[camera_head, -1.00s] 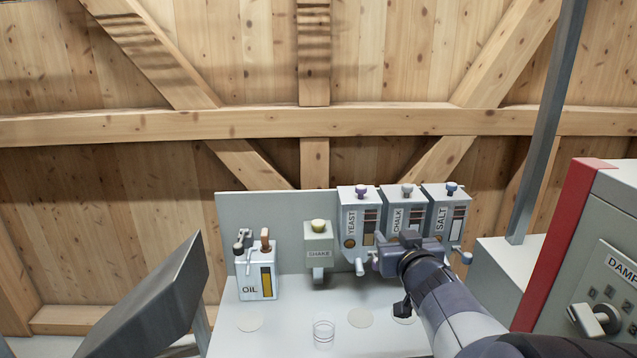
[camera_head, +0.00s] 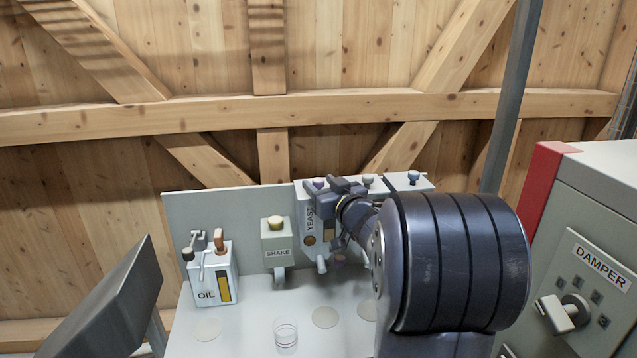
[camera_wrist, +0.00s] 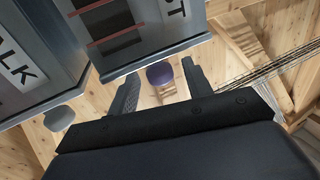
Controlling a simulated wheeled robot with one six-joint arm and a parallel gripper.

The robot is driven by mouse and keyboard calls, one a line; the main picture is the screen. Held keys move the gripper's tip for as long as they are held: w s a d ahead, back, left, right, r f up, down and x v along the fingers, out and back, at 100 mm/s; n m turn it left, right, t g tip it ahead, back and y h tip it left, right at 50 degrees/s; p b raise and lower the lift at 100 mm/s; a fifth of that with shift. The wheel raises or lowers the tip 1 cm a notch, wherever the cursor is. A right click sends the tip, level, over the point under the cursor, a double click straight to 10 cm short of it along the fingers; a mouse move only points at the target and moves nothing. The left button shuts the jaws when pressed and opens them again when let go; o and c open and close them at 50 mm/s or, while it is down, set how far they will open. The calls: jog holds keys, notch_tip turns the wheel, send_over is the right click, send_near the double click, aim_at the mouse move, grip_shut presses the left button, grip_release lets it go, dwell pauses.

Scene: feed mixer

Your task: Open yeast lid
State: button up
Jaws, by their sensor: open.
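The yeast dispenser is a grey box (camera_head: 310,240) labelled YEAST, with a purple knob (camera_head: 319,183) on its lid. The lid appears closed. In the wrist view the purple knob (camera_wrist: 159,74) shows between the two fingertips, with a gap on each side; I cannot tell its depth relative to them. In the head view my gripper (camera_head: 327,188) is beside the purple knob, and my arm hides the right part of the yeast box.
The chalk box (camera_wrist: 35,60) with its grey knob (camera_wrist: 58,118) stands right beside the yeast box. The salt box is mostly hidden by my arm. A shake box (camera_head: 277,240) and an oil can (camera_head: 214,280) stand to the left. A clear glass (camera_head: 286,335) sits on the counter.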

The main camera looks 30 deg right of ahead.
jog(key=shift+w, duration=0.8)
jog(key=shift+c, duration=0.5)
grip_shut()
